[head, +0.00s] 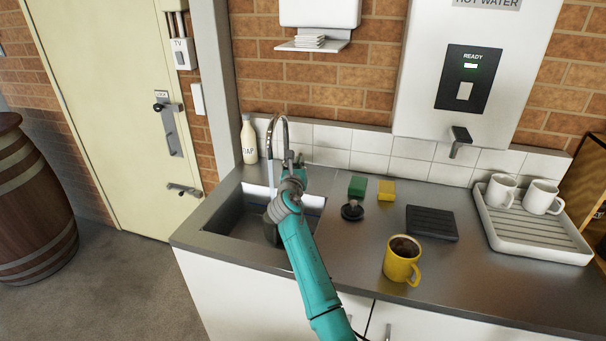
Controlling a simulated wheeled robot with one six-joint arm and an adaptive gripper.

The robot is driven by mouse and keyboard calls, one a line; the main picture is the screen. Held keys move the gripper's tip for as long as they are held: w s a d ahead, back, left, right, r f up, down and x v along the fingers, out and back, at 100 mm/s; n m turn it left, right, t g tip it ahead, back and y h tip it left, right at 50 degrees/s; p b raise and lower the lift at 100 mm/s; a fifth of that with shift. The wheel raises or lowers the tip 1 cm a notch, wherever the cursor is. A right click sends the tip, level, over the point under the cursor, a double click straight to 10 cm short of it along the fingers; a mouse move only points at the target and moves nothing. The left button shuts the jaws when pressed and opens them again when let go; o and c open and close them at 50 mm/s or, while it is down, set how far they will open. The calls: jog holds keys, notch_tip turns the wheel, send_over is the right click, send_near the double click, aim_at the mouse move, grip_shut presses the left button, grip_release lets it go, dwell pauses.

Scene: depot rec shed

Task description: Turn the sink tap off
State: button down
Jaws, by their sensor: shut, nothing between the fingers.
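The sink tap (285,128) is a chrome gooseneck at the back of the steel sink (225,220). A pale stream of water (270,177) falls from its spout into the basin. My gripper (299,160) is shut and empty, close beside the base of the tap on its right. The tap's lever is hard to make out behind my gripper, and I cannot tell whether they touch. My teal arm reaches over the front of the counter and hides the right part of the sink.
A soap bottle (248,140) stands behind the sink. Right of my arm are a green-topped brush or sponge (357,187), a yellow sponge (387,190), a black mat (432,223), a yellow mug (402,261) and a tray (486,220) with white mugs. A water heater (425,100) hangs above.

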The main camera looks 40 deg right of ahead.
jog(key=shift+w+d+r, duration=0.85)
jog(key=shift+d+r, duration=0.15)
jog(key=shift+d, duration=0.15)
jog(key=shift+w+d+r, duration=0.25)
jog(key=shift+w+d, duration=0.15)
jog(key=shift+d, duration=0.05)
jog(key=shift+w+d+r, duration=0.2)
jog(key=shift+w+d, duration=0.15)
jog(key=shift+d, duration=0.1)
jog(key=shift+r, duration=0.1)
